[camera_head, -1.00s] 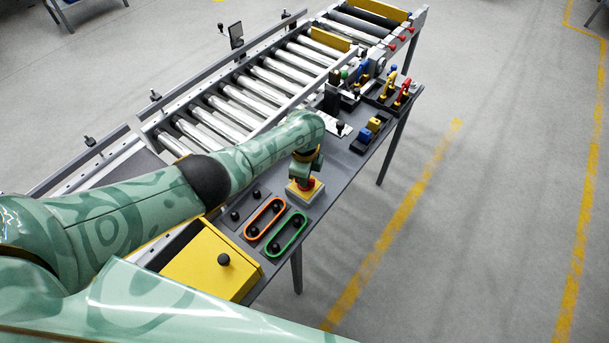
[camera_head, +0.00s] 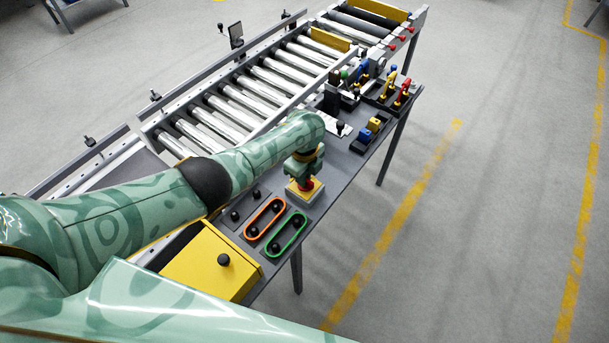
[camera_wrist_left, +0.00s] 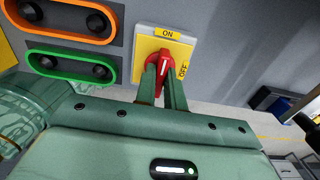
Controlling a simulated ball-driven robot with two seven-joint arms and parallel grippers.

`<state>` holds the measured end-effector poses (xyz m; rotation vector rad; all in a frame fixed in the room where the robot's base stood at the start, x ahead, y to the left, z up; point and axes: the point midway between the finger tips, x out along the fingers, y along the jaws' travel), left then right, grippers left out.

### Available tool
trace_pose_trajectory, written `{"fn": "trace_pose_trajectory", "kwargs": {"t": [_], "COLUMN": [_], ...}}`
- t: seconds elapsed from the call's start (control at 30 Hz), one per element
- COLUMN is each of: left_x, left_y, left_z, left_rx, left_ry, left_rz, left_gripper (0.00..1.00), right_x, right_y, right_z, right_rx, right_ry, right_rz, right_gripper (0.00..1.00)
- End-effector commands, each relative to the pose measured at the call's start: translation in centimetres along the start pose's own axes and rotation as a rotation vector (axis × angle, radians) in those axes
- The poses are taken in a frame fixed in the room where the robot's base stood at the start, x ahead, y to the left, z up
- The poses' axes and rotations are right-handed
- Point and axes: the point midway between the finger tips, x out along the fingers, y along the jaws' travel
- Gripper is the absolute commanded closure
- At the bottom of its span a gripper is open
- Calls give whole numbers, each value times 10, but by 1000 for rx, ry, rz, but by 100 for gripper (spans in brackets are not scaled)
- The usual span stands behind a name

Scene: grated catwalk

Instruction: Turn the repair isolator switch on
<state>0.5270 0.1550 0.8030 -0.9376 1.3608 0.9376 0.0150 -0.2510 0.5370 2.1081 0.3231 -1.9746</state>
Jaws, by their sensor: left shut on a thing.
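The isolator switch is a red rotary knob (camera_wrist_left: 166,58) on a yellow plate with a pale grey box (camera_head: 314,196) under it. In the left wrist view the ON label (camera_wrist_left: 167,34) is above the knob and the OFF label (camera_wrist_left: 183,71) is at its right. The knob's white mark runs nearly upright, roughly in line with ON. In the head view my left gripper (camera_head: 305,178) comes down onto the switch from above. My right gripper is not in view.
Orange (camera_head: 264,219) and green (camera_head: 287,233) rings frame black knobs beside the switch. A yellow box (camera_head: 207,262) stands nearer. A roller conveyor (camera_head: 235,105) runs behind. Blue and yellow blocks (camera_head: 374,127) and a black tray with coloured handles (camera_head: 392,92) lie farther along the bench.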

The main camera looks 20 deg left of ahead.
Motion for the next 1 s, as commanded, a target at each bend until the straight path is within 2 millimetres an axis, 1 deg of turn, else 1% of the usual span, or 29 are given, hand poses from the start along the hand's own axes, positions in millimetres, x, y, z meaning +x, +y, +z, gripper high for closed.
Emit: {"fn": "trace_pose_trajectory", "kwargs": {"t": [0.03,0.13,0.17,0.2,0.23,0.47,0.57,0.67,0.77,0.9,1.0], "left_x": [-1,-1,-1,-1,0,0,-6,-22,-47,-88,-114], "left_y": [-1,-1,-1,-1,-1,0,0,-1,-2,-1,-1], "left_z": [-3,-3,-3,-2,-2,-1,-1,-1,-1,-1,-1], "left_rx": [3,3,3,3,3,1,1,1,2,3,2], "left_ry": [5,4,4,4,4,1,1,0,0,0,1], "left_rz": [-2,-2,-2,-2,-2,-1,-2,-4,-6,-6,-6], "left_gripper": [100,100,81,70,67,67,67,67,67,67,67], "right_x": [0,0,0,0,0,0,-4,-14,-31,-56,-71], "right_y": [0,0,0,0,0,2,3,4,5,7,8], "right_z": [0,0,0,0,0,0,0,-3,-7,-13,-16], "right_rx": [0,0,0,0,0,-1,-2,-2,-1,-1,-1], "right_ry": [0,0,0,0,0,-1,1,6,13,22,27], "right_rz": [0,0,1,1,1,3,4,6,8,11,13], "right_gripper": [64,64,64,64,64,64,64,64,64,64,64]}}
